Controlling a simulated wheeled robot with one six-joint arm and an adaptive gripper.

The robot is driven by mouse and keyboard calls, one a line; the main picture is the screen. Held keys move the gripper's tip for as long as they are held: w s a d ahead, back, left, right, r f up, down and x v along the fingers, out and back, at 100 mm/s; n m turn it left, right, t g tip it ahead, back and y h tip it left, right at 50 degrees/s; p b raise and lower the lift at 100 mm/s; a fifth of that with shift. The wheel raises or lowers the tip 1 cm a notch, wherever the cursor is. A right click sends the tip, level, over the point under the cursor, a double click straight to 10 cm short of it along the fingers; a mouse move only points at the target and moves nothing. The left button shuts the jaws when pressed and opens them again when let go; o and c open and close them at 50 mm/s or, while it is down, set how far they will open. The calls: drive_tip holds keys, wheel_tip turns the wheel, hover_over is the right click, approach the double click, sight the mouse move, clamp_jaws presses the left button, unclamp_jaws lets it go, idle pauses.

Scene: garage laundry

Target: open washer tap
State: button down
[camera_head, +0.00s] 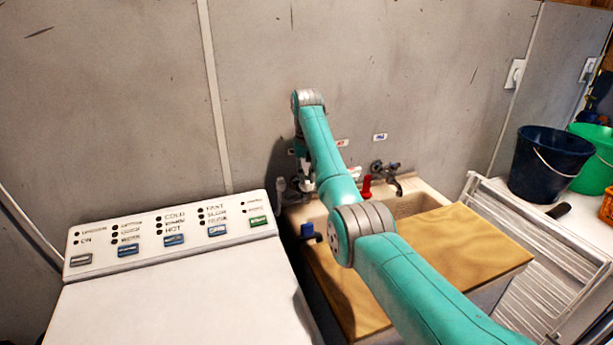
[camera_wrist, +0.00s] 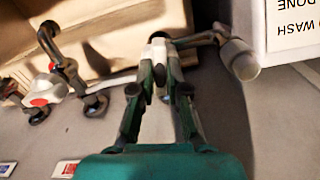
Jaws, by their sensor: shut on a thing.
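The washer tap (camera_wrist: 205,39) is a grey metal fitting in the wrist view, with a pale lever between my fingertips and a pipe running right to a round grey end. My gripper (camera_wrist: 160,70) is shut on this pale lever. In the head view my gripper (camera_head: 304,172) is at the back wall above the left end of the sink. My arm and fingers hide most of the tap there.
The washing machine (camera_head: 170,240) is close on the left. A wooden board (camera_head: 450,250) covers part of the sink (camera_head: 432,201). A dark-handled tap (camera_head: 385,168) is on the wall. A dark bucket (camera_head: 546,165) and a green bucket (camera_head: 592,150) stand at the right.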

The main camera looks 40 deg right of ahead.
drive_tip(key=shift+s+f+n, duration=0.1)
drive_tip(key=shift+f+n, duration=0.15)
drive_tip(key=shift+n, duration=0.85)
drive_tip(key=c, duration=1.2)
unclamp_jaws()
drive_tip(key=shift+o, duration=0.2)
drive_tip(key=shift+r, duration=0.15)
